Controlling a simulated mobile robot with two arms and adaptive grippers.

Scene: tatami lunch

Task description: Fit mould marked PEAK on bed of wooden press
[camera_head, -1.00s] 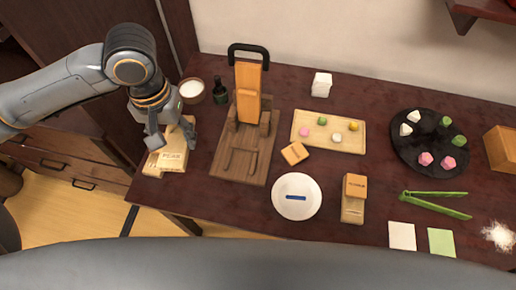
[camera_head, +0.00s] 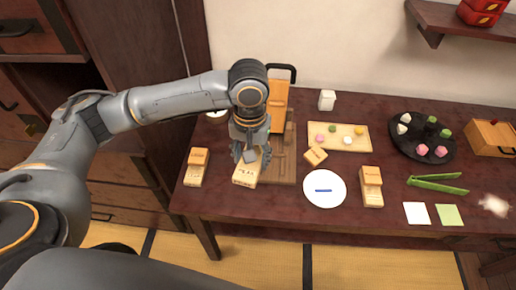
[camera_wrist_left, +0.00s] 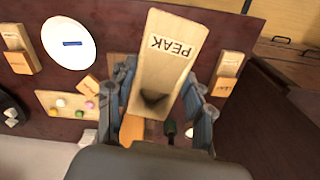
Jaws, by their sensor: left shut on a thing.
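The pale wooden mould marked PEAK (camera_head: 245,176) is held in my left gripper (camera_head: 250,152). In the left wrist view the mould (camera_wrist_left: 168,52) sits between the two fingers (camera_wrist_left: 163,100), its lettering upside down in the picture. The wooden press (camera_head: 283,155) stands behind and to the right of the gripper, with an orange lever (camera_head: 279,98) and a dark handle. The mould is in front of the left part of the press bed. The gripper and mould hide much of the bed, and I cannot tell whether they touch it. My right gripper is not in view.
Another wooden mould (camera_head: 196,168) lies left of the press; a further one (camera_head: 371,187) lies right of the white plate (camera_head: 324,188). A small wooden block (camera_head: 315,156) lies near the sweets board (camera_head: 352,130). Green tongs (camera_head: 438,184) lie farther right.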

